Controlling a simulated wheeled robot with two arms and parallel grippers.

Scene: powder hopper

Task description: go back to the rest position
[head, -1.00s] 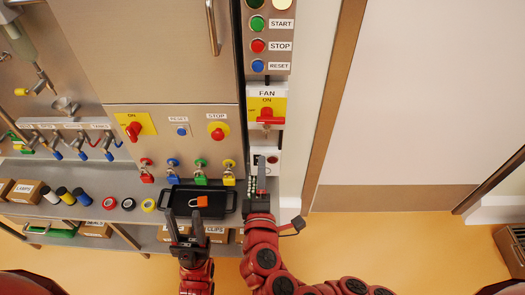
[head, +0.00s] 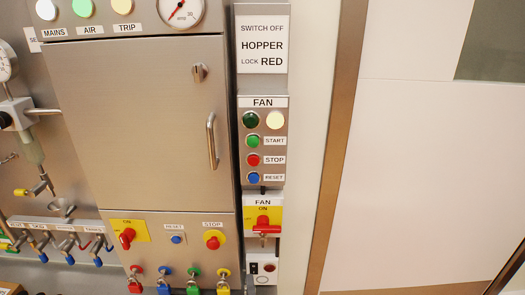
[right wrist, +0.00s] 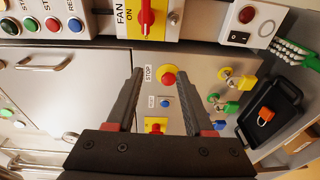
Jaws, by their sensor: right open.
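My right gripper (right wrist: 160,76) shows in the right wrist view, open, with nothing between its dark fingers. It faces the steel panel with the red stop knob (right wrist: 168,79) and the blue reset button (right wrist: 165,104) beyond the fingers. Neither gripper shows in the head view. My left gripper is out of sight.
The hopper cabinet (head: 140,120) and the FAN switch with red handle (head: 263,221) fill the head view. Coloured padlocks hang below, including a red one (head: 135,287). A black tray (right wrist: 284,88) holds an orange padlock (right wrist: 265,117). The white wall (head: 420,180) is bare at right.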

